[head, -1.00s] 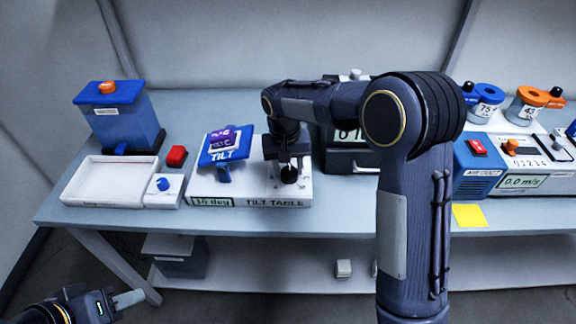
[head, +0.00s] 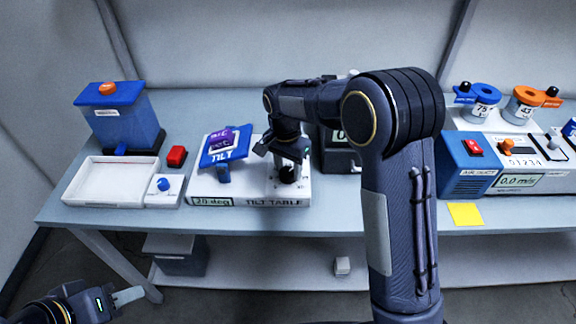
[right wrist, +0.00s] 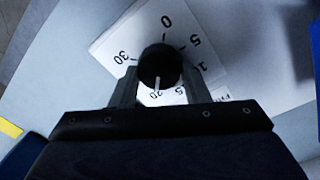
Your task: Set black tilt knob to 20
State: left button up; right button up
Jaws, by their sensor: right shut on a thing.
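The black tilt knob (right wrist: 160,66) sits on the white tilt table base, between the fingers of my right gripper (right wrist: 158,88). Its white pointer line points at the 20 mark in the right wrist view. In the head view my right gripper (head: 287,168) comes down over the knob (head: 287,174) and is shut on it. The tilt table (head: 250,198) shows "20 deg" on its display (head: 212,201). Its blue TILT plate (head: 226,148) is tilted and carries a small purple board. My left gripper (head: 128,296) is empty at the lower left, below the table; its finger opening is unclear.
A white tray (head: 68,185), a blue-knobbed box (head: 164,190), a red button block (head: 176,156) and a blue-lidded bin (head: 120,125) stand left. The air duct unit (head: 470,165) stands right. A yellow note (head: 464,214) lies at the table's front edge.

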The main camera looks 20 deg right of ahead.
aim_at(287, 170)
dwell(0.5)
jog(key=o, duration=1)
jog(key=r, duration=0.7)
jog(key=shift+w+a+r, duration=0.15)
jog(key=shift+w+r, duration=0.05)
jog(key=shift+r, duration=0.2)
jog(key=s+d+r+n+t+y, duration=0.1)
jog(key=s+d+r+n+y, duration=0.2)
jog(key=s+d, duration=0.4)
jog(key=s+n+t, duration=0.1)
jog(key=s, duration=0.6)
jog(key=s+f+n+t, duration=0.1)
jog(key=s+n+t, duration=0.1)
jog(key=s, duration=0.5)
jog(key=s+a+n+t+y, duration=0.1)
jog(key=s+n+t, duration=0.1)
jog(key=s, duration=0.6)
jog(key=shift+f, duration=0.35)
